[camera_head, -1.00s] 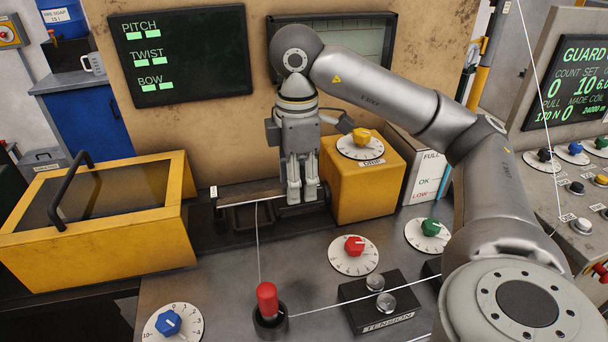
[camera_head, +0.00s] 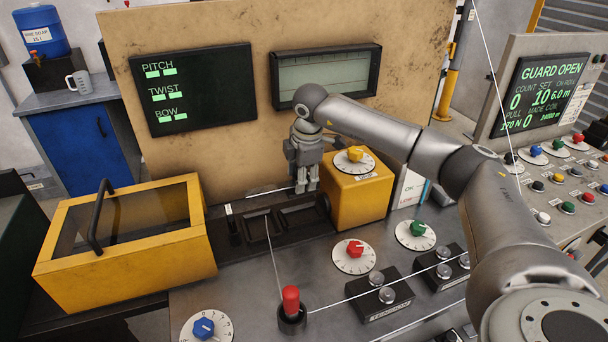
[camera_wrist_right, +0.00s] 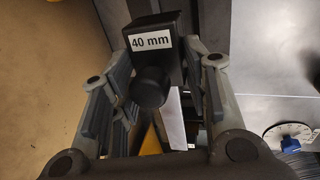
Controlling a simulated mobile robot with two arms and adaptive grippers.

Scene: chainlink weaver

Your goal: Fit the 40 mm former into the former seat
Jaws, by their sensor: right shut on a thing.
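My right gripper (camera_head: 307,188) points down at the back of the machine, just left of the yellow box with the yellow dial. In the right wrist view its two fingers (camera_wrist_right: 155,110) stand on either side of the 40 mm former (camera_wrist_right: 152,24), a dark block with a white "40 mm" label and a round dark knob. The gripper is shut on the former. In the head view I cannot make out the former at the fingertips. A dark slotted rack (camera_head: 262,228) lies in front of the gripper; I cannot tell where the former seat is. My left gripper is not in view.
The yellow box (camera_head: 352,203) stands close to the right of the gripper. A yellow guard with a dark window (camera_head: 140,265) stands open space away at left. A thin wire runs to the red-topped post (camera_head: 291,302). Dials and tension knobs (camera_head: 383,290) are in front.

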